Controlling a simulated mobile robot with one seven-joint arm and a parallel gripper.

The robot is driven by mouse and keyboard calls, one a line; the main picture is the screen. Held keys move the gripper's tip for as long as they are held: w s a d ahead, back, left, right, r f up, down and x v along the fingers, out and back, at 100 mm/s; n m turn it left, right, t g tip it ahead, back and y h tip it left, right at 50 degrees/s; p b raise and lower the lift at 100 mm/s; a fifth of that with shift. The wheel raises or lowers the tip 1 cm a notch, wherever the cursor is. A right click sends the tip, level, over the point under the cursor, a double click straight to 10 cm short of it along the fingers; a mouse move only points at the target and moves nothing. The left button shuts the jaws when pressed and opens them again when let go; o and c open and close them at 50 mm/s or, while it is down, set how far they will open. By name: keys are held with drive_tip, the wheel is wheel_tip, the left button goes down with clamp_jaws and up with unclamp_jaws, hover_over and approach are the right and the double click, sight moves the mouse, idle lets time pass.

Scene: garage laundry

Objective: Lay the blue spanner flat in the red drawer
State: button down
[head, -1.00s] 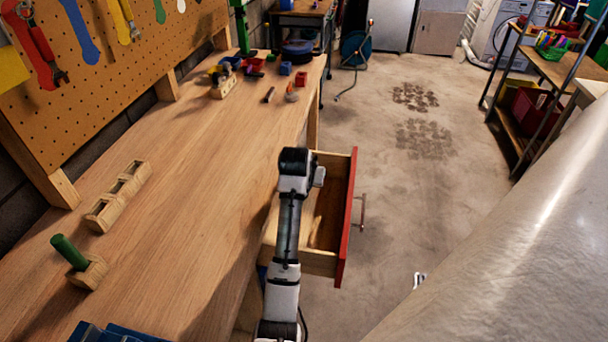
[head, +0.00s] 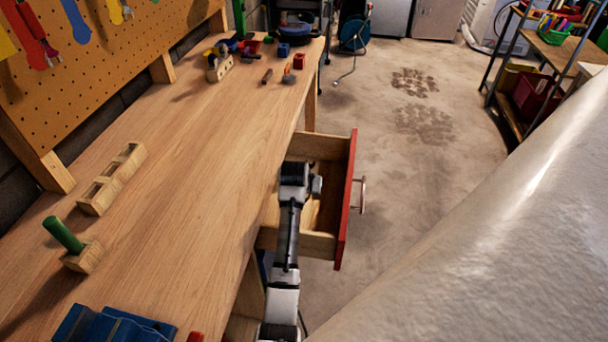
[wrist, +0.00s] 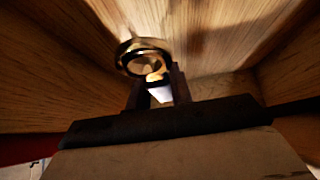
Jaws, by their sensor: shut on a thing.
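The red drawer (head: 346,205) is pulled out from under the workbench, its red front facing right and its wooden inside partly covered by my arm. My gripper (wrist: 157,82) is within the drawer's wooden walls in the wrist view; in the head view its fingers are hidden below my wrist. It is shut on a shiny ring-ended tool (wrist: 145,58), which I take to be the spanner. The tool looks dark and brassy in this light, so its blue colour is not clear. I cannot tell whether it touches the drawer floor.
The wooden workbench (head: 190,190) runs along the left. On it are a wooden block with holes (head: 110,180), a green-handled item in a block (head: 65,235) and a blue object (head: 110,325). A grey-white surface (head: 500,220) lies at right. Floor beyond the drawer is clear.

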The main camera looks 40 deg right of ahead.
drive_tip(key=shift+f+b, duration=0.9)
drive_tip(key=shift+f, duration=1.25)
drive_tip(key=c, duration=1.2)
unclamp_jaws()
drive_tip(key=shift+o, duration=0.2)
drive_tip(key=b+v, duration=0.1)
drive_tip(key=v, duration=0.5)
drive_tip(key=shift+r+b, duration=0.2)
drive_tip(key=shift+b, duration=0.1)
drive_tip(key=v, duration=0.7)
drive_tip(key=shift+a+r+b, duration=0.15)
drive_tip(key=shift+a+b, duration=0.1)
drive_tip(key=shift+b, duration=0.1)
